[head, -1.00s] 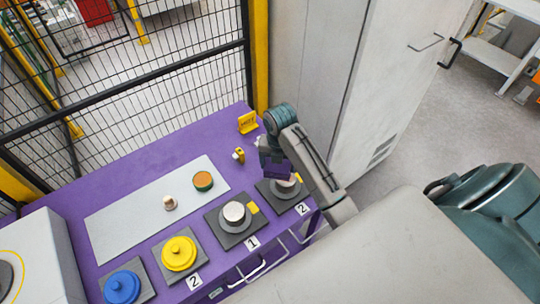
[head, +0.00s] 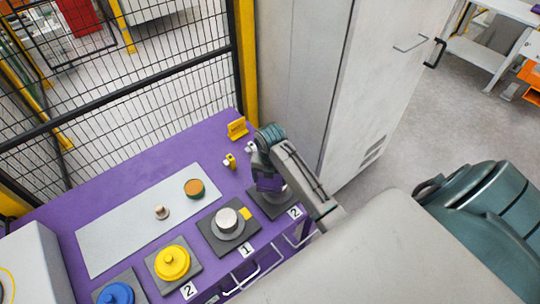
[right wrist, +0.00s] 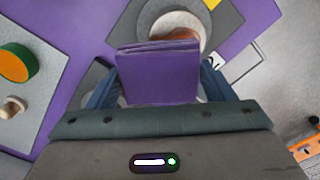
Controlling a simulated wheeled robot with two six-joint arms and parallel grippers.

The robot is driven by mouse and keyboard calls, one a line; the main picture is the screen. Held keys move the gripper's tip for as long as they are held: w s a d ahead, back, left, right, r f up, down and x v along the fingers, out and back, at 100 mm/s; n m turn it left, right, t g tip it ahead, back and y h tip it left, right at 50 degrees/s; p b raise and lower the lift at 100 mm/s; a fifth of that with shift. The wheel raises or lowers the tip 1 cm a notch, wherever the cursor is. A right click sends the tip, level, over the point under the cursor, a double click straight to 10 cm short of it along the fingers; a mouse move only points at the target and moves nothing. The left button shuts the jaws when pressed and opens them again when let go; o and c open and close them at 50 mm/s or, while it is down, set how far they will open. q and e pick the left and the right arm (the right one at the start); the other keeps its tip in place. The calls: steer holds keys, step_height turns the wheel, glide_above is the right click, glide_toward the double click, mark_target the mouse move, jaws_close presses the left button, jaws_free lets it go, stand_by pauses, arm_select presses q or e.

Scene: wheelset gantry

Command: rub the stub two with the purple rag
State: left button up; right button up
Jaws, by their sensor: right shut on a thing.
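Stub two is the round light-coloured stub (right wrist: 172,24) on the grey plate (head: 263,205) beside the right-hand "2" tag (head: 294,212). Its side shows a brown-orange patch in the right wrist view. My right gripper (head: 268,183) is shut on the folded purple rag (right wrist: 157,76), which sits between its two fingers. The rag overlaps the near side of the stub in the right wrist view; I cannot tell whether they touch. In the head view the gripper hides most of the stub. My left gripper is not in view.
Stub one (head: 227,219) stands on its plate to the left, by the "1" tag (head: 246,249). A yellow lid (head: 172,262) and a blue one (head: 115,295) lie further left. A grey mat (head: 120,238) holds an orange-topped tin (head: 194,188) and a small knob (head: 161,212). A cabinet (head: 340,80) stands behind.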

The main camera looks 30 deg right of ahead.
steer(key=shift+f+b, duration=0.35)
steer(key=shift+f, duration=0.65)
steer(key=shift+d, duration=0.1)
stand_by(0.3)
steer(key=shift+d+r+p, duration=0.15)
steer(key=shift+d+p, duration=0.2)
steer(key=shift+d, duration=0.15)
steer(key=shift+w+d, duration=0.15)
steer(key=shift+d, duration=1.2)
steer(key=shift+w+d, duration=0.1)
steer(key=shift+d, duration=1.2)
steer(key=shift+s+a, duration=0.15)
steer(key=shift+a, duration=1.55)
steer(key=shift+s+a, duration=0.15)
steer(key=shift+a, duration=1.55)
